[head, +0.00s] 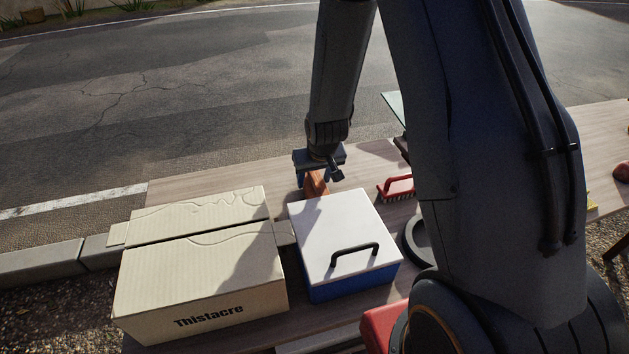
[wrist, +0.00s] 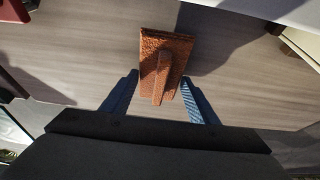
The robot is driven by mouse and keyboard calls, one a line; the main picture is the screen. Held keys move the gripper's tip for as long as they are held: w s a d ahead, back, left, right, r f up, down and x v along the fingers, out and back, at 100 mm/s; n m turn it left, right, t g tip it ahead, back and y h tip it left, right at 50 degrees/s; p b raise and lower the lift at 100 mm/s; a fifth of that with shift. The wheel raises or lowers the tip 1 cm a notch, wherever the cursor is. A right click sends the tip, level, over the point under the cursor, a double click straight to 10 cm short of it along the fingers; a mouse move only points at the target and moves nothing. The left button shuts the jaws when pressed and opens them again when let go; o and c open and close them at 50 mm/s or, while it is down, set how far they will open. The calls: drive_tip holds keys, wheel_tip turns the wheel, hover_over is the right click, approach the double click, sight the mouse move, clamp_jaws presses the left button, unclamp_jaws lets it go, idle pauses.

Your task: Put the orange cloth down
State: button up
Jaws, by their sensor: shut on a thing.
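The orange cloth (head: 315,184) is at my gripper (head: 321,172) in the head view, just behind the blue box with the white lid. In the wrist view the cloth (wrist: 151,46) is a folded, textured rectangle with a raised ridge along its middle. Its near end lies between the blue fingers of my gripper (wrist: 160,88), which is shut on it. The cloth is over the wooden table (head: 165,192); I cannot tell whether it touches the top. My gripper partly hides the cloth in the head view.
The blue box with a white lid (head: 330,215) and black handle stands close in front. A cardboard box (head: 200,285) is to its left. A red brush (head: 397,186) lies to the right of the cloth. Bare tabletop lies left of the cloth, behind the cardboard box.

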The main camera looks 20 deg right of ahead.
drive_tip(key=shift+f, duration=0.7)
drive_tip(key=shift+f, duration=0.1)
drive_tip(key=o, duration=0.9)
drive_tip(key=shift+o, duration=0.2)
